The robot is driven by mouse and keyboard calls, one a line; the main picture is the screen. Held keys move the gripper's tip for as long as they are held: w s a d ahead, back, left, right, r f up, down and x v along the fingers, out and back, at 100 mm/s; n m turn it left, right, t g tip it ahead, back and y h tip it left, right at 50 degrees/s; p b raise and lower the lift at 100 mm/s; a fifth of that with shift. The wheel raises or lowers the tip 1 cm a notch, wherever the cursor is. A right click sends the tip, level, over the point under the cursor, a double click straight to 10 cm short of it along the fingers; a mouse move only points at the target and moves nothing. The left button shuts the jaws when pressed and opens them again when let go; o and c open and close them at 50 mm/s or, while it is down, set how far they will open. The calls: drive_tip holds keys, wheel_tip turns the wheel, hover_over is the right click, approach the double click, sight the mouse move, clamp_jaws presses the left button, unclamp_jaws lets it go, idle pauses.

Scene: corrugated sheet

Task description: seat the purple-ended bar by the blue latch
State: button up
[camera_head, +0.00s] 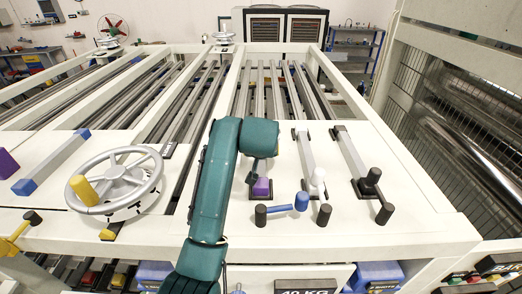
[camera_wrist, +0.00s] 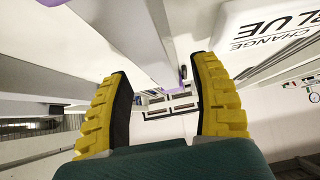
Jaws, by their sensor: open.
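A purple end (camera_head: 261,187) shows in the head view in a dark holder, just right of my arm. The rest of its bar is hidden behind my arm or cannot be told apart there. The blue latch handle (camera_head: 301,201) lies sideways on the white panel, in front of and right of the purple end. My gripper is mostly hidden by the arm in the head view. In the wrist view its yellow fingers (camera_wrist: 165,95) are apart. A pale beam passes behind the fingers, and a small purple patch (camera_wrist: 182,74) shows between them. Nothing is clearly held.
A silver handwheel (camera_head: 115,182), a blue-ended bar (camera_head: 50,163) and another purple piece (camera_head: 8,163) are left. Bare panel (camera_head: 420,200) lies far right.

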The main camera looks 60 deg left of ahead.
drive_tip(key=b+v, duration=0.2)
drive_tip(key=v, duration=0.8)
drive_tip(key=w+d+r+m+t, duration=0.2)
drive_tip(key=w+d+m+t, duration=0.3)
drive_tip(key=d, duration=0.9)
drive_tip(key=w+d+r+m+t, duration=0.2)
drive_tip(key=w+d+t, duration=0.4)
drive_tip(key=d, duration=0.8)
drive_tip(key=s+d+r+m+t+h, duration=0.2)
drive_tip(key=s+d+h, duration=0.1)
drive_tip(key=d, duration=0.5)
drive_tip(key=s+d+r+m+t+h, duration=0.2)
drive_tip(key=s+d+r+h, duration=0.1)
drive_tip(key=d, duration=0.5)
drive_tip(key=s+d+r+m+t+h, duration=0.2)
drive_tip(key=s+d+r+t, duration=0.1)
drive_tip(key=d, duration=0.4)
drive_tip(key=shift+s+d+h, duration=0.4)
drive_tip(key=shift+s, duration=0.2)
drive_tip(key=shift+f, duration=0.1)
